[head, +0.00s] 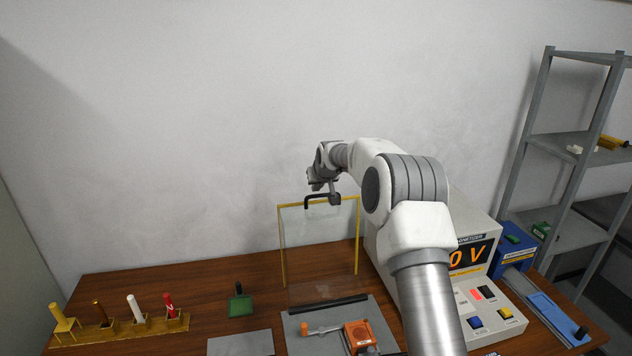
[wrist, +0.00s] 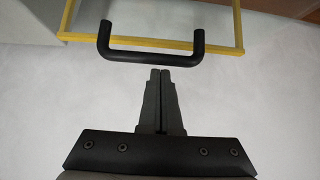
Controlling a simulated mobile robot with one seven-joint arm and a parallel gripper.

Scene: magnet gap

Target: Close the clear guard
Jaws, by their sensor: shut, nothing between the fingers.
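The clear guard (head: 318,240) is a transparent panel with a yellow frame, standing upright at the back of the table in the head view. Its black handle (head: 322,200) is at the top edge. In the wrist view the yellow frame (wrist: 80,37) crosses the top and the black handle (wrist: 150,45) projects from it. My gripper (wrist: 160,72) is shut and empty, its fingertips just short of the handle bar. In the head view my gripper (head: 335,200) is at the guard's top edge, beside the handle; whether it touches cannot be told.
An orange device (head: 360,337) sits on a grey plate in front of the guard. A white machine with a lit display (head: 470,256) stands right. A rack of colored rods (head: 120,327) and a green block (head: 240,306) are left. Grey shelves (head: 575,150) stand far right.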

